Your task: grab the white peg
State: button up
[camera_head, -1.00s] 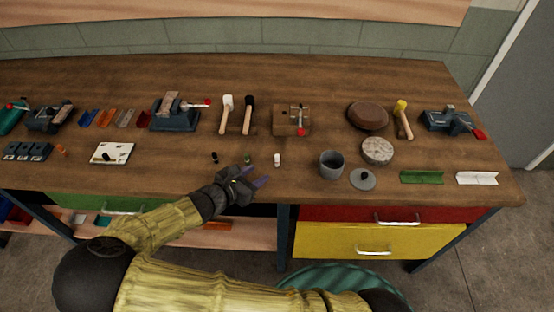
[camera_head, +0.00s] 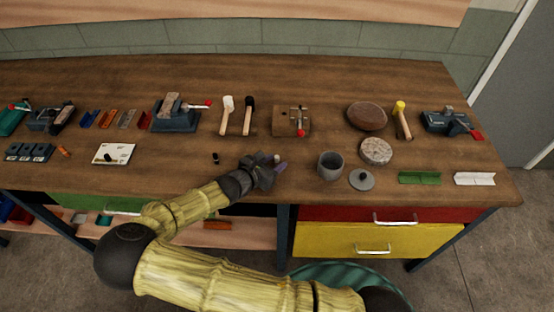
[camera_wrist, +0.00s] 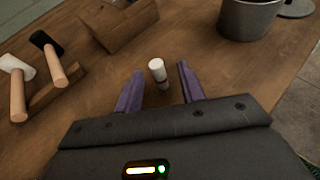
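The white peg (camera_wrist: 157,70) stands upright on the wooden workbench in the wrist view, with a thin reddish band low on its side. My gripper (camera_wrist: 160,88) is open, its two purple fingers on either side of the line to the peg. The peg's top lies just beyond the fingertips, and I see no contact. In the head view, my gripper (camera_head: 277,166) is low over the bench's front part, and the peg (camera_head: 277,158) shows only partly behind it.
A grey metal cup (camera_head: 330,165) and a grey lid (camera_head: 361,180) stand to the right. A small black peg (camera_head: 215,158) is to the left. Behind are two mallets (camera_head: 238,115) and a wooden block with a red-tipped lever (camera_head: 291,120). The bench's front edge is close.

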jog(key=shift+x, duration=0.95)
grip_shut()
